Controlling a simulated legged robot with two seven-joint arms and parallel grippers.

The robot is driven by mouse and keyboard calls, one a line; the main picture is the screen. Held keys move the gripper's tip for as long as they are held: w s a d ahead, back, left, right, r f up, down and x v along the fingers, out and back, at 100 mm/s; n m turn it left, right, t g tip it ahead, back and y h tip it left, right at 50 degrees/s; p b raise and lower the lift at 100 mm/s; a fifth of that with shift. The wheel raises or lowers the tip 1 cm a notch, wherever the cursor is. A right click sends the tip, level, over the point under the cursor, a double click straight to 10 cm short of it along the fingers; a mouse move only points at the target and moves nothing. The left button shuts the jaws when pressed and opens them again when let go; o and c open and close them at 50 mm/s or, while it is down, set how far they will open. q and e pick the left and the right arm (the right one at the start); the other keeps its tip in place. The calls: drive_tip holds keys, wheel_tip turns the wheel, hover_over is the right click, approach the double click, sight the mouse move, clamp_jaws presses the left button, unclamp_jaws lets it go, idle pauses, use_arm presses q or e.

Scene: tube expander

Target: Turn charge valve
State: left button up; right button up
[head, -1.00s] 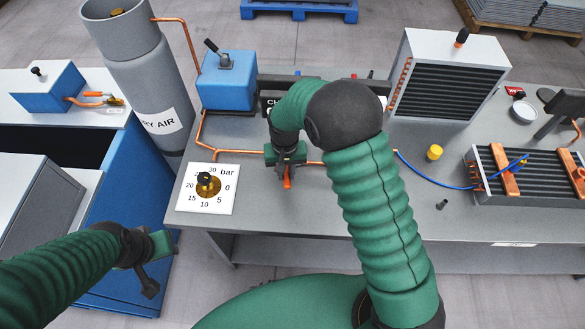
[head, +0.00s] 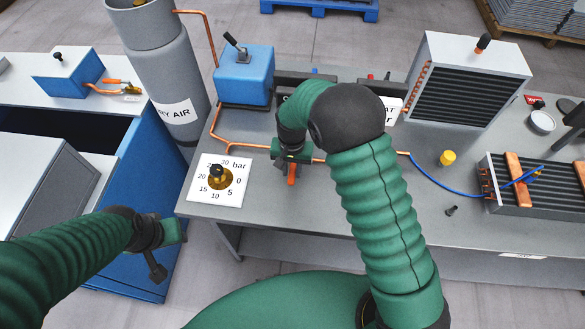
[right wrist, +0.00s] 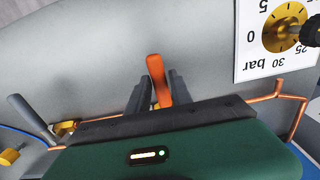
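The charge valve's orange lever (head: 291,173) sits on the copper pipe near the bench's front edge. My right gripper (head: 291,156) is over it, partly hidden by my own wrist. In the right wrist view the orange lever (right wrist: 157,80) stands between the two dark fingers (right wrist: 160,90), close on both sides; they look shut on it. The pressure gauge (head: 220,178), a white plate with a brass dial, lies left of the valve; its black knob hides part of the dial. My left gripper (head: 168,245) hangs low at the left, in front of the blue cabinet; its opening is unclear.
A blue box with a black lever (head: 245,78) and a grey dry-air cylinder (head: 170,70) stand behind the gauge. A finned unit (head: 465,85) and a second finned block (head: 530,185) are at the right. A yellow cap (head: 447,158) and blue hose lie between.

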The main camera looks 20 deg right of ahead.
sight(292, 172)
drive_tip(key=shift+o, duration=1.3)
drive_tip(key=shift+w, duration=0.1)
wheel_tip(292, 172, up, 17)
drive_tip(key=b, duration=0.1)
drive_tip(key=shift+f, duration=0.15)
drive_tip(key=s+d+f+n+t, duration=0.1)
drive_tip(key=s+d+f+n, duration=0.1)
drive_tip(key=s, duration=0.6)
drive_tip(key=s+d+f+n+t, duration=0.1)
drive_tip(key=s+d+f+n, duration=0.2)
drive_tip(key=s+f, duration=0.2)
drive_tip(key=s, duration=0.3)
drive_tip(key=shift+d+t, duration=0.3)
drive_tip(key=shift+s, duration=0.2)
